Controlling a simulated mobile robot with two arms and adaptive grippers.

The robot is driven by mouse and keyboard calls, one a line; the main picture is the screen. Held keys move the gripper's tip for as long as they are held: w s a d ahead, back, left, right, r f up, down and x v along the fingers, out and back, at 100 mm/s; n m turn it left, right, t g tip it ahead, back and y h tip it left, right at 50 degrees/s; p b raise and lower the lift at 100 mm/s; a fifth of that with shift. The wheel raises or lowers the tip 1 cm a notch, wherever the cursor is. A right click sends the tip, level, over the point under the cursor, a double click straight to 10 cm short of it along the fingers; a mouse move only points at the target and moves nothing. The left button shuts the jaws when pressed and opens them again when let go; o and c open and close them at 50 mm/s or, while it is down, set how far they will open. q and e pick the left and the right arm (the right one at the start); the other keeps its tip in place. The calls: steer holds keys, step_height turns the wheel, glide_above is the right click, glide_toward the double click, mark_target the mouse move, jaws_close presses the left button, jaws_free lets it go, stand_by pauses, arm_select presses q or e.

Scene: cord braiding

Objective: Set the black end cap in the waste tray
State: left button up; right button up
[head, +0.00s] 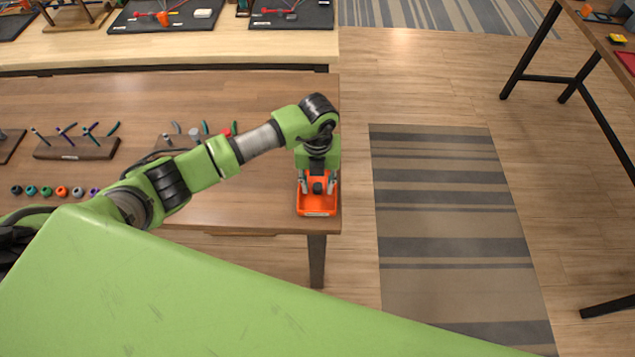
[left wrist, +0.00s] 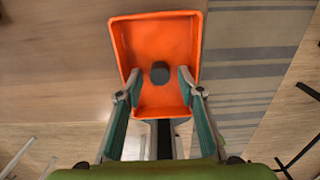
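The waste tray (head: 303,207) is an orange open box at the right front corner of the brown table. It also shows in the left wrist view (left wrist: 158,36). The black end cap (left wrist: 160,72) is in the tray area, between my left gripper's fingers, with a gap on both sides. It also shows as a small dark spot in the head view (head: 318,188). My left gripper (left wrist: 160,77) points down over the tray, open, its fingertips apart from the cap. Whether the cap rests fully on the tray floor is hard to tell. My right gripper is not in view.
Several coloured caps (head: 62,191) stand in a row at the table's left. A wooden rack (head: 75,148) with pegs stands behind them. The table's right edge is close beside the tray. A striped rug (head: 445,220) lies on the floor to the right.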

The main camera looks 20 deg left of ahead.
mark_target(318, 187)
arm_select(q)
steer(key=shift+r, duration=0.4)
step_height(318, 187, up, 12)
steer(key=b, duration=0.3)
steer(key=shift+f, duration=0.15)
